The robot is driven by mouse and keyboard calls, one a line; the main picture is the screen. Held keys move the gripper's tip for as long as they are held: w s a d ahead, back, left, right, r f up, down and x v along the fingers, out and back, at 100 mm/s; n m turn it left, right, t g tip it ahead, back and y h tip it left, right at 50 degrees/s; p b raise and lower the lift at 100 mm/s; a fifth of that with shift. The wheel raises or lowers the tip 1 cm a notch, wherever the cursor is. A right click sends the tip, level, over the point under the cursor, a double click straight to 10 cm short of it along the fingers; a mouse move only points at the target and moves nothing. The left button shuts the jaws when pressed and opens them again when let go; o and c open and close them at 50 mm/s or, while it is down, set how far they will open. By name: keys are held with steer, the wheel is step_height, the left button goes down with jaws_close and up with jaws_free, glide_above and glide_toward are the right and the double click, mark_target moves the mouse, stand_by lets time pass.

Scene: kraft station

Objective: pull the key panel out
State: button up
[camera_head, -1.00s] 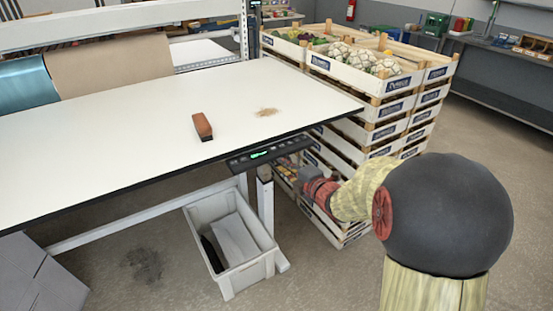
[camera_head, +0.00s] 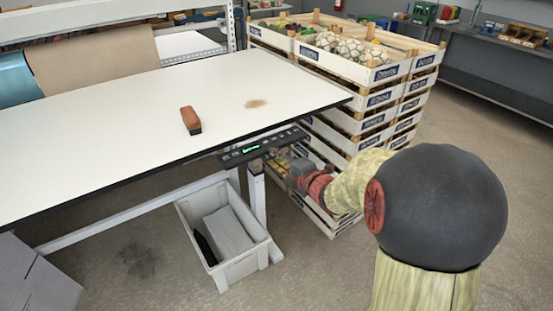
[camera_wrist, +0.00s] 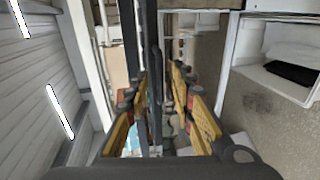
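The key panel (camera_head: 262,147) is a thin dark strip with a lit green display, under the front edge of the white table near its right corner. My gripper (camera_head: 284,164) is just below and beside its right part in the head view; the fingertips are partly hidden there. In the wrist view, the yellow-padded fingers of my gripper (camera_wrist: 160,92) stand apart, open. Dark lengthwise bars, seemingly the table edge and panel, run between or in front of them. I cannot tell whether the fingers touch the panel.
The white table (camera_head: 100,120) carries a brown brush-like block (camera_head: 191,120). Its leg (camera_head: 257,198) and a grey bin (camera_head: 224,271) stand below. Stacked wooden crates (camera_head: 378,100) stand close behind my gripper on the right.

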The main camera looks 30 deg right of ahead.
steer(key=v, duration=1.2)
stand_by(0.4)
